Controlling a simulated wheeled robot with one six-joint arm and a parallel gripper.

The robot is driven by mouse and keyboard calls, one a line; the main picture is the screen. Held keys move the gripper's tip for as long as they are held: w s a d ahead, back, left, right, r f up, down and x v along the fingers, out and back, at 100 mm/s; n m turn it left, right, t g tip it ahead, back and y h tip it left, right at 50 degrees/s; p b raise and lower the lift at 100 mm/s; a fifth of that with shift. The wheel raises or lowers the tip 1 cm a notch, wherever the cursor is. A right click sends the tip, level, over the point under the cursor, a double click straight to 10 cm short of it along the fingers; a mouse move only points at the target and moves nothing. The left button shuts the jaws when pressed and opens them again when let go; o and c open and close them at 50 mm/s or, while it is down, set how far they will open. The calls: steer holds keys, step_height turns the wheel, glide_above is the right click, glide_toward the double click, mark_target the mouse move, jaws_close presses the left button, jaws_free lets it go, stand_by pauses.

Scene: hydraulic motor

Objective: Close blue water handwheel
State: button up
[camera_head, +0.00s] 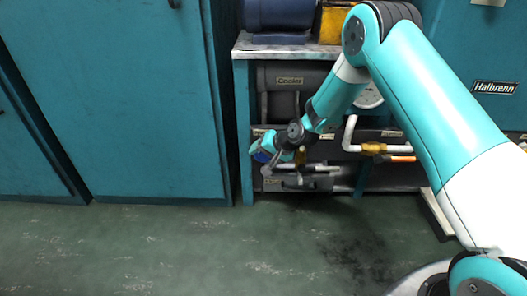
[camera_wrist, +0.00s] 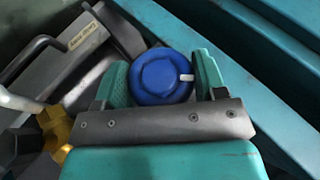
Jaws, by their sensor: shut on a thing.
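The blue handwheel (camera_wrist: 160,77) is a round knob with a white mark on its right side in the wrist view. My gripper (camera_wrist: 160,80) has its two teal fingers on either side of it and is shut on it. In the head view the handwheel (camera_head: 262,155) is a small blue spot at the left end of my arm, mostly hidden by my gripper (camera_head: 260,149). It sits low at the front of the cabinet (camera_head: 244,120).
A yellow brass fitting (camera_wrist: 55,125) and a labelled grey part with a dark handle lie left of my gripper. White pipes (camera_head: 348,135) and an orange-handled fitting (camera_head: 402,158) are on the right. Teal cabinets (camera_head: 150,110) stand left. The floor (camera_head: 150,250) in front is clear.

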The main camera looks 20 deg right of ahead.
steer(key=y, duration=0.1)
steer(key=m+t+y+b, duration=0.1)
steer(key=y, duration=0.1)
steer(key=t+y, duration=0.1)
steer(key=shift+d+f+b, duration=0.1)
steer(key=shift+f+b, duration=0.2)
steer(key=shift+b, duration=0.05)
steer(key=shift+r+m+t+y+b, duration=0.1)
steer(key=shift+m+t+y+b, duration=0.5)
steer(key=shift+y, duration=0.6)
steer(key=o, duration=0.9)
steer(key=shift+r, duration=0.1)
steer(key=shift+r+p, duration=5.4)
steer(key=shift+r, duration=4.65)
